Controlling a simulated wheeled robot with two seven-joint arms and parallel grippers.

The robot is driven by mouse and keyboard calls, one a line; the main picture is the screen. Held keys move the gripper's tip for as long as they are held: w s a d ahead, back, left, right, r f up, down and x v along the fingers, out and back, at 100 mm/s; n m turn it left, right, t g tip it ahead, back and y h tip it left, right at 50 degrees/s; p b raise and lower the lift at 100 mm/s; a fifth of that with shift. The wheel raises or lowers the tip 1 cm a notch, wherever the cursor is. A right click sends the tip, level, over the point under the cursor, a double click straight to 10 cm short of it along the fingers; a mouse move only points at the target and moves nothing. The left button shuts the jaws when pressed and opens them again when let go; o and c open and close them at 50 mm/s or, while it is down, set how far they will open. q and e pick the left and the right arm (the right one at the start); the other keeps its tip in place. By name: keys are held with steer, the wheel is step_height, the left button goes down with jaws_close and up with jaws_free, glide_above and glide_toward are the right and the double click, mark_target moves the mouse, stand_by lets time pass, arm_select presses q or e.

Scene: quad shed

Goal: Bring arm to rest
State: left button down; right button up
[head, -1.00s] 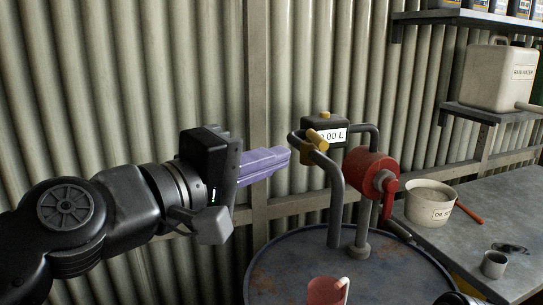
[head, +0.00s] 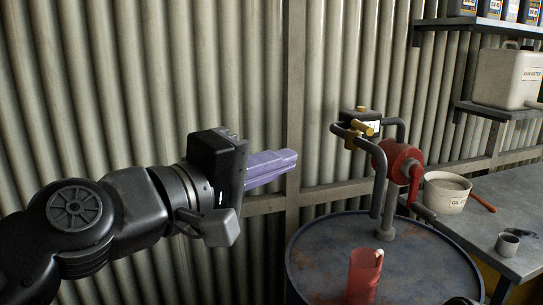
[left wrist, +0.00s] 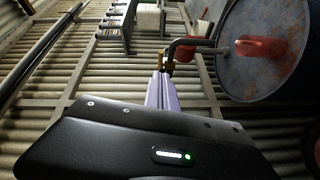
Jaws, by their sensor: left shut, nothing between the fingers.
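My left gripper (head: 294,158) has purple fingers that are shut with nothing between them. It is held up in front of the corrugated wall, to the left of the drum pump, and clear of it. Its purple fingers also show in the left wrist view (left wrist: 160,88), pointing toward the pump's pipe, with the drum (left wrist: 268,50) to the right. My left arm comes in from the left of the head view. My right gripper shows in neither view.
A blue-rimmed drum (head: 320,245) carries a pump with a red body (head: 400,162) and a red container (head: 364,275). A bench (head: 520,205) at right holds an off-white pot (head: 445,195) and a grey mug (head: 507,244).

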arm_select(q)
steer(key=w+a+f+m+y, duration=0.1)
steer(key=w+a+f+y, duration=0.1)
steer(key=w+f, duration=0.45)
steer(key=w+a+f+m+y, duration=0.1)
steer(key=w+a+f+y, duration=0.25)
steer(key=f, duration=0.65)
step_height(320, 180, down, 26)
steer(key=w+a+m+g+y, duration=0.1)
steer(key=w+m+g+y, duration=0.1)
steer(key=g, duration=0.1)
steer(key=s+a+f+g, duration=0.1)
steer(key=s+f, duration=0.2)
steer(key=f, duration=0.3)
steer(key=s+f+m+g, duration=0.1)
steer(key=s+f, duration=0.2)
steer(key=f, duration=0.3)
steer(key=s+a+f+g, duration=0.1)
steer(key=s+f+g, duration=0.15)
steer(key=f, duration=0.45)
steer(key=s+f+g, duration=0.4)
steer(key=s+f, duration=1)
steer(key=s, duration=0.4)
steer(key=shift+s+f, duration=0.2)
steer(key=shift+s, duration=0.2)
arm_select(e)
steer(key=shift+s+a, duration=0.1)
